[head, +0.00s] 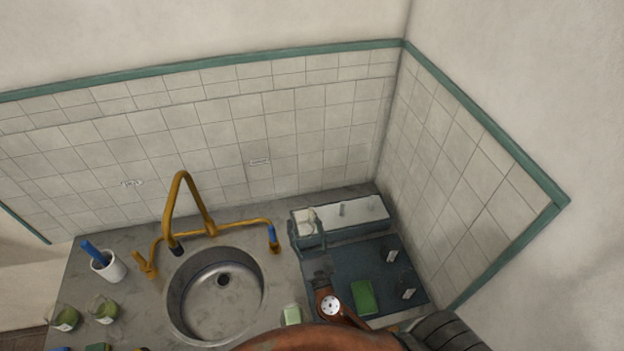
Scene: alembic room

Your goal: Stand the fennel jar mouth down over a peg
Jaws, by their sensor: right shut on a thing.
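The fingers sit at the jar's sides. This is likely the fennel jar, but no label can be read. The jar is at the rack's top, and I cannot tell whether it rests there, is just above it, or has a peg inside. A bare upright peg (341,209) shows right of the jar, with another (373,203) further right. My left gripper is not in view.
The rack stands behind a dark tray (340,262) with a green block (363,297) and small white labels. Left are a steel sink (215,300), a yellow tap (178,205), a white cup (108,268) with a blue-handled tool, and two jars with green contents (105,311) (67,318). Tiled walls close the corner.

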